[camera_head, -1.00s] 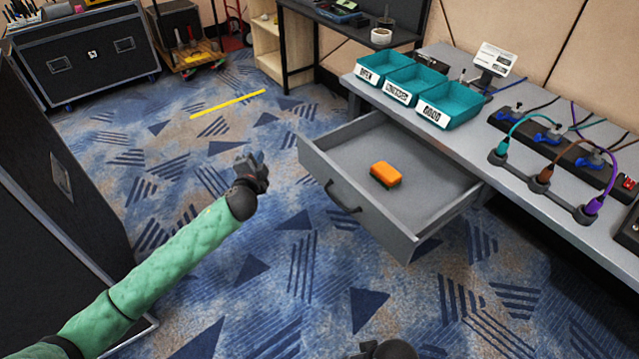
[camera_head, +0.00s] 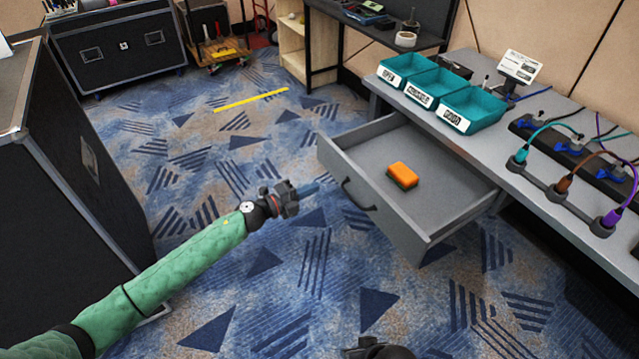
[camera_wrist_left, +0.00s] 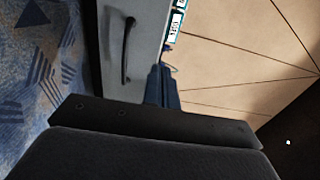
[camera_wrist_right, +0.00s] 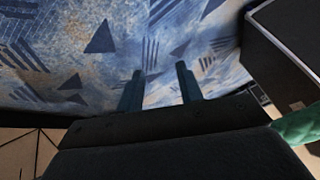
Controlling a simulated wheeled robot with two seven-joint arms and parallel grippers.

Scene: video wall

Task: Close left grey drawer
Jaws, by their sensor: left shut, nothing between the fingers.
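The grey drawer (camera_head: 415,185) is pulled out from under the grey desk in the head view, with an orange and dark sponge-like block (camera_head: 402,175) lying inside it. Its dark handle (camera_head: 357,194) is on the front panel, and it also shows in the left wrist view (camera_wrist_left: 128,48). My left gripper (camera_head: 312,187) is shut and empty, pointing toward the drawer front from the left, apart from it as far as I can tell. My right gripper (camera_wrist_right: 158,88) is open and empty over the carpet in the right wrist view; only a dark part of it shows at the bottom of the head view.
Three teal bins (camera_head: 437,88) and a cable strip (camera_head: 566,188) stand on the desk (camera_head: 490,145). A large black case (camera_head: 70,140) stands at the left. The patterned carpet before the drawer is clear.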

